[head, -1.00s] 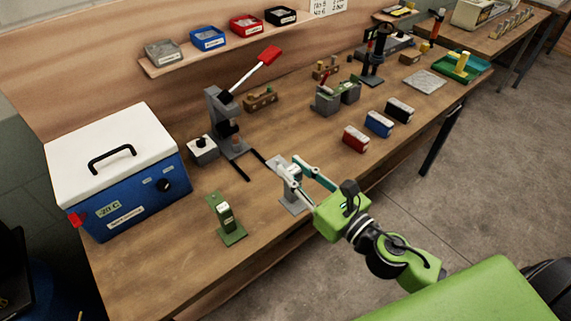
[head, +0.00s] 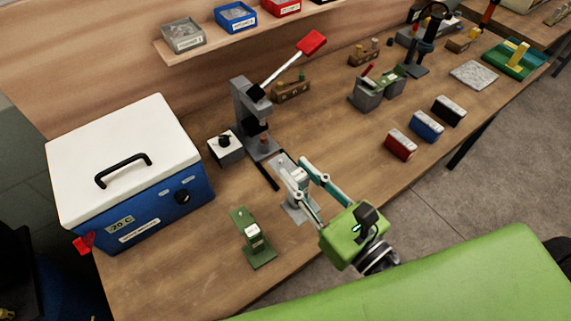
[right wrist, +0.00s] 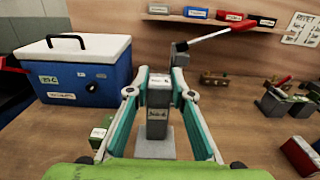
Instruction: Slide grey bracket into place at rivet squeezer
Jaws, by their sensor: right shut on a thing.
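The grey bracket (head: 294,183) stands upright on its flat base on the bench, in front of the rivet squeezer (head: 252,118). My right gripper (head: 298,172) is shut on its upper part, one finger on each side. A black guide rail (head: 265,176) runs forward from the squeezer. The bracket's base is near the rail's front end; I cannot tell whether they touch. My left gripper is out of view.
A green bracket (head: 252,240) stands to the left, near the bench's front edge. A blue cooler box (head: 135,180) fills the left end. A small grey box with a black knob (head: 226,148) is left of the squeezer. Red, blue and black boxes (head: 427,126) stand to the right.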

